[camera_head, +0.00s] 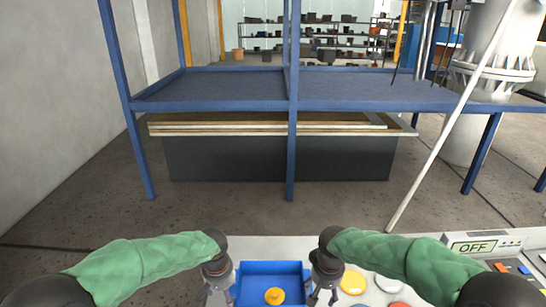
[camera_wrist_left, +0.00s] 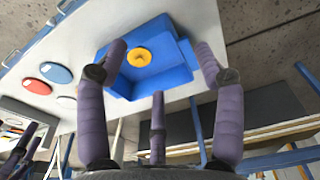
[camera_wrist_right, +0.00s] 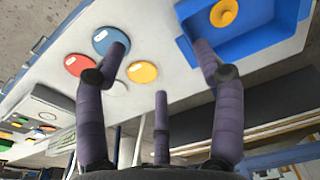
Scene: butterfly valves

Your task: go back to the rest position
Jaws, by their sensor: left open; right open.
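My right gripper (camera_head: 325,290) is at the bottom of the head view, just right of a blue tray (camera_head: 271,268). Its fingers (camera_wrist_right: 160,65) are spread and empty in the right wrist view. My left gripper (camera_head: 219,292) is just left of the tray. A yellow butterfly valve (camera_head: 274,296) sits in the tray. It also shows in the left wrist view (camera_wrist_left: 139,57) and the right wrist view (camera_wrist_right: 224,13). Both grippers appear apart from it.
The pale table (camera_head: 330,244) carries yellow (camera_wrist_right: 142,72), red (camera_wrist_right: 78,64) and blue (camera_wrist_right: 104,38) round discs right of the tray. A panel reading OFF (camera_head: 474,247) stands further right. A blue metal frame (camera_head: 291,150) and a leaning white pole (camera_head: 450,125) stand beyond the table.

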